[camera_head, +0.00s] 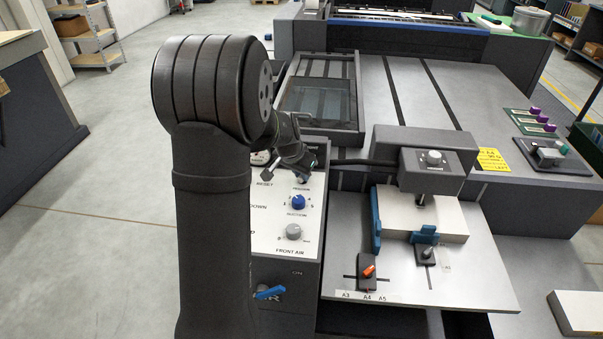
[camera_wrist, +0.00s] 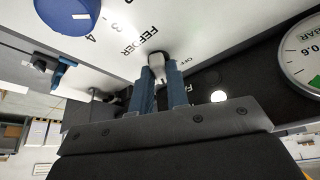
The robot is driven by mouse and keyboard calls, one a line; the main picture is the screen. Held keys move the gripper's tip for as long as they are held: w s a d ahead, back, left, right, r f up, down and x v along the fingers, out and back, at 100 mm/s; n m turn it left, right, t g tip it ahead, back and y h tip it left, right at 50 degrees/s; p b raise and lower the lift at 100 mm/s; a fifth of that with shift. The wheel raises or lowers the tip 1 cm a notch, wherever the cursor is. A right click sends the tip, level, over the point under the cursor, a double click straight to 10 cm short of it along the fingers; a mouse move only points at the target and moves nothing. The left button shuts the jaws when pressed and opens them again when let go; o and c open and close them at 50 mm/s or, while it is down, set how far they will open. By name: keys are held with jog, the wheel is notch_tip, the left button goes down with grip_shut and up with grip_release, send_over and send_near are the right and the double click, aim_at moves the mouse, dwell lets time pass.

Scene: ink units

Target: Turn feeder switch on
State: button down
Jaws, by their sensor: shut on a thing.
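The feeder switch (camera_wrist: 157,62) shows in the wrist view as a small pale lever on a dark base, beside the printed words FEEDER and OFF. My gripper (camera_wrist: 162,77) has its two blue fingers on either side of the lever, shut on it. The fingers cover part of the switch, so I cannot tell which position it points to. In the head view my gripper (camera_head: 297,170) is low over the top of the white control panel (camera_head: 268,222). My arm hides the left part of that panel, and the feeder switch cannot be made out there.
A blue suction knob (camera_head: 298,202) and a grey front air knob (camera_head: 293,231) sit close below my gripper. A pressure gauge (camera_wrist: 308,58) and a lit white lamp (camera_wrist: 218,96) are close on the right in the wrist view. The feed table (camera_head: 460,270) stands to the right.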

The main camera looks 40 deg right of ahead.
jog(key=shift+m, duration=0.5)
jog(key=c, duration=1.4)
grip_release()
jog(key=v, duration=1.7)
jog(key=shift+w+r, duration=0.25)
jog(key=shift+r, duration=0.05)
jog(key=x, duration=1.7)
jog(key=shift+s+f, duration=0.2)
jog(key=shift+f, duration=0.1)
